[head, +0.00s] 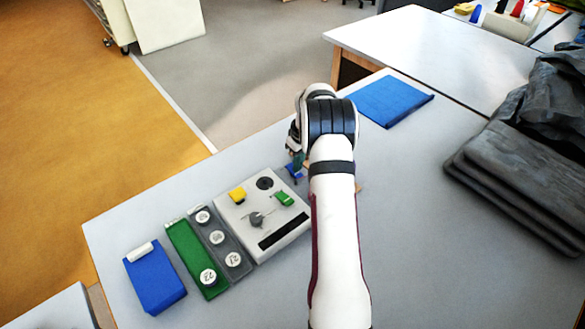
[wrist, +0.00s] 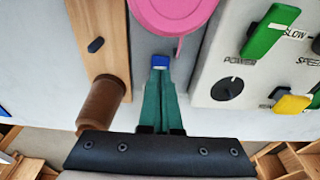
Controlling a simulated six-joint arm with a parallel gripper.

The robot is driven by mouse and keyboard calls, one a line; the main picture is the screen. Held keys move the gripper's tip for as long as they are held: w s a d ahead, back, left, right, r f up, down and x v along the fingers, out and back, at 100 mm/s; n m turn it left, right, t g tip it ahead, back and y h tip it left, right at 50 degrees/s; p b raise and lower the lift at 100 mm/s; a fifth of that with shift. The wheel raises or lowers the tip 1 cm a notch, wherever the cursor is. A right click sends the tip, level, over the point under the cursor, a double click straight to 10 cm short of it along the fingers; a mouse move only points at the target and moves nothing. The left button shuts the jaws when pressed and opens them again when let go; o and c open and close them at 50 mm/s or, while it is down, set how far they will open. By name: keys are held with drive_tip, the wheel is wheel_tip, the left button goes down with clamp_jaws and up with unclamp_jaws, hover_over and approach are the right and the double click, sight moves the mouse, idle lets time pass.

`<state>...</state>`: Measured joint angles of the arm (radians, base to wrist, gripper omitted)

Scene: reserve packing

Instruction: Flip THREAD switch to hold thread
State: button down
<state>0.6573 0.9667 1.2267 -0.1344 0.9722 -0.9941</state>
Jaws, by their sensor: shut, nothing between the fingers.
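My gripper (wrist: 160,72) is shut, its two green fingers together and empty. A small blue piece (wrist: 160,62) shows right at the fingertips; I cannot tell whether they touch it or whether it is the THREAD switch. No THREAD label is readable. The white control panel (wrist: 212,70) lies to the right in the wrist view, with a green switch (wrist: 268,32), a yellow switch (wrist: 291,103) and a black knob (wrist: 227,89) near the word POWER. In the head view my gripper (head: 296,162) is beyond the panel's (head: 238,213) far right corner, partly hidden by my arm.
A pink disc (wrist: 170,12) lies just beyond the fingertips. A wooden board (wrist: 98,28) with a brown peg (wrist: 101,105) is to the left. In the head view, a green tray (head: 186,247), a blue box (head: 155,276) and a blue mat (head: 392,100) rest on the table.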

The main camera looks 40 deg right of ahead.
sight(298, 174)
wheel_tip(298, 174, up, 6)
drive_tip(key=shift+f, duration=0.1)
idle(0.4)
